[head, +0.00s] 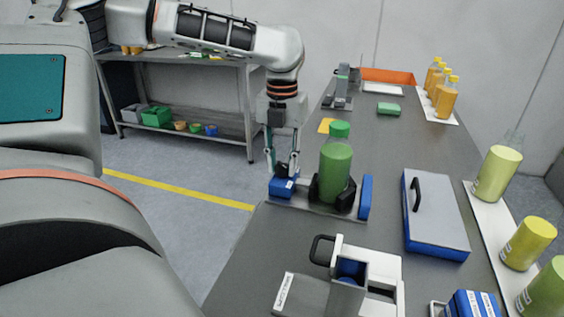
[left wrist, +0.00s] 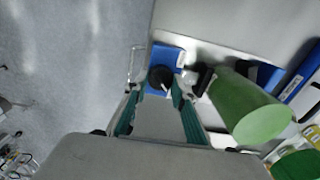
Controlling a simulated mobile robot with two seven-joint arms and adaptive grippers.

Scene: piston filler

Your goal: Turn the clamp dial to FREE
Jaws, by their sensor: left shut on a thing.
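The clamp dial (left wrist: 159,76) is a dark round knob on a blue block (head: 283,187) at the left end of the clamp. My left gripper (head: 282,168) points down over this block, with its fingers on either side of the dial and shut on it. A green-filled bottle with a green cap (head: 336,169) stands upright between the black clamp jaws (head: 314,190), right of the dial. It also shows in the left wrist view (left wrist: 240,105). The dial's markings are too small to read. My right gripper is not in view.
A blue upright plate (head: 365,197) closes the clamp's right end. A grey-topped blue box with a handle (head: 437,214) lies further right. A grey-white device (head: 368,270) stands in front. Yellow bottles (head: 445,97) and green-yellow cylinders (head: 497,172) line the right side.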

